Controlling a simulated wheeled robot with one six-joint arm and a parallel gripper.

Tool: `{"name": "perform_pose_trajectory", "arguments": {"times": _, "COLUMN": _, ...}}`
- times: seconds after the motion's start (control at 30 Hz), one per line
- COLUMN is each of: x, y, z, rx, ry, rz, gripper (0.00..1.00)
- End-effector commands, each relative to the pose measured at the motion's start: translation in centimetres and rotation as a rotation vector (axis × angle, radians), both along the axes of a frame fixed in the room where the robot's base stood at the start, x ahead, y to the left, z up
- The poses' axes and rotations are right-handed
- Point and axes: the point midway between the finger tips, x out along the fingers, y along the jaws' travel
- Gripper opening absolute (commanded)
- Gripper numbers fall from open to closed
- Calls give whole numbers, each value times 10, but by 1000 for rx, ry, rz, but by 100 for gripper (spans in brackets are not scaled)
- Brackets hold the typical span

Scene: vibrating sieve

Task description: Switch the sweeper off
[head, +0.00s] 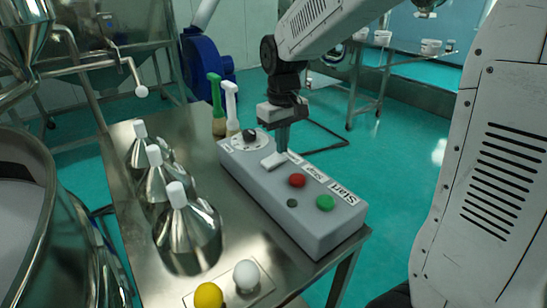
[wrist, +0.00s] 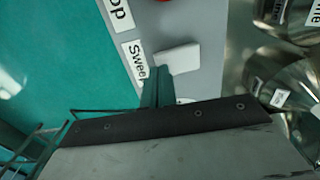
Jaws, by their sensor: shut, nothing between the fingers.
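The grey control box (head: 300,205) stands on the steel table. On its top is a white rocker-like switch (head: 273,160), beside a label partly hidden behind my gripper. In the wrist view the white switch (wrist: 178,57) sits beside a label reading "Swee..." (wrist: 135,58), cut off by my fingers. My gripper (head: 282,150) points down at the switch with its fingers shut and empty. In the wrist view its fingertips (wrist: 158,72) are at the switch's near edge. I cannot tell whether they touch it, or which way the switch is set.
Steel flasks (head: 188,235), a yellow ball (head: 208,296), a white ball (head: 246,274) and brushes (head: 231,105) stand near the box.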

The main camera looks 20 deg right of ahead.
Motion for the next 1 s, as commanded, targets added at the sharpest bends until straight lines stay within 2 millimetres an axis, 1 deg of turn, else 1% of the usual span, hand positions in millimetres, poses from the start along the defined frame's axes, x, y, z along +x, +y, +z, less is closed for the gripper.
{"name": "perform_pose_trajectory", "arguments": {"times": 0.67, "x": 0, "y": 0, "z": -9, "rx": 0, "ry": -1, "rz": 0, "gripper": 0}}
{"name": "perform_pose_trajectory", "arguments": {"times": 0.77, "x": 0, "y": 0, "z": -5, "rx": 0, "ry": -2, "rz": 0, "gripper": 0}}
{"name": "perform_pose_trajectory", "arguments": {"times": 1.0, "x": 0, "y": 0, "z": 14, "rx": -1, "ry": -2, "rz": 0, "gripper": 0}}
